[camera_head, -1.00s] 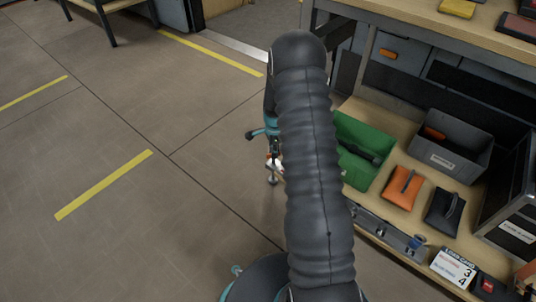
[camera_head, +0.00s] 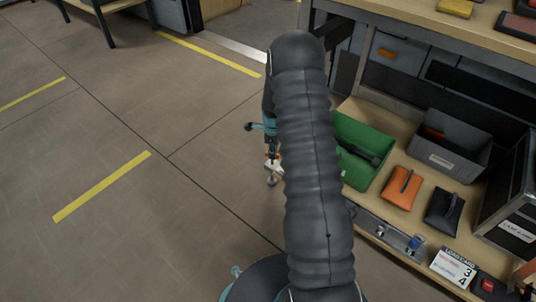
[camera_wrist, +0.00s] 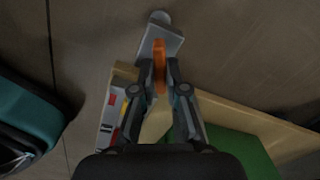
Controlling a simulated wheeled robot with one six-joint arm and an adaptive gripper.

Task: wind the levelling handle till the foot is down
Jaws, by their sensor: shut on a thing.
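The orange levelling handle (camera_wrist: 159,62) stands between the two fingers of my gripper (camera_wrist: 160,88) in the wrist view, and they are shut on it. A grey plate (camera_wrist: 162,42) lies just beyond the handle, with a round grey end (camera_wrist: 159,17) past it. In the head view my gripper (camera_head: 271,156) is partly hidden by my own arm, at the left edge of the low shelf. A small grey foot (camera_head: 271,181) shows below it, close to the floor. I cannot tell whether the foot touches the floor.
A wooden shelf (camera_head: 398,218) bears a green crate (camera_head: 351,178), a grey bin (camera_head: 451,157), an orange pouch (camera_head: 402,188) and a black pouch (camera_head: 443,212). The workbench top (camera_head: 480,30) overhangs it. Open floor with yellow tape (camera_head: 103,187) lies to the left.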

